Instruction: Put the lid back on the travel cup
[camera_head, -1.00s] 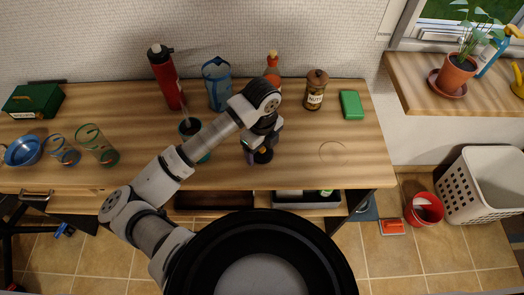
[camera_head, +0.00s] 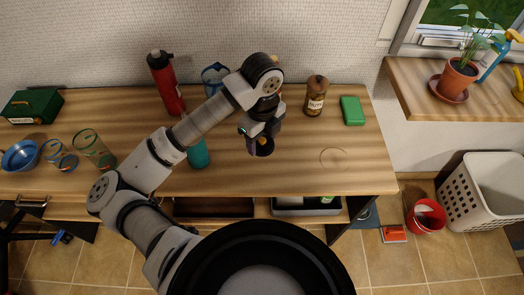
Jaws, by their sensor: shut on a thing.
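The teal travel cup (camera_head: 198,153) stands on the wooden counter. My forearm crosses in front of its upper part, so its rim is hidden. My gripper (camera_head: 259,141) points down to the right of the cup, apart from it. It is shut on a small, dark round piece (camera_head: 265,148), which looks like the lid. The gripper hides part of this piece. It appears to be held above the counter, but the exact height is hard to tell.
A red bottle (camera_head: 165,82), blue pitcher (camera_head: 213,74), nuts jar (camera_head: 315,96) and green block (camera_head: 351,111) stand along the back. Glasses (camera_head: 92,147) and a blue bowl (camera_head: 20,156) are at left. The counter (camera_head: 300,176) is clear at right, around a thin ring mark (camera_head: 334,158).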

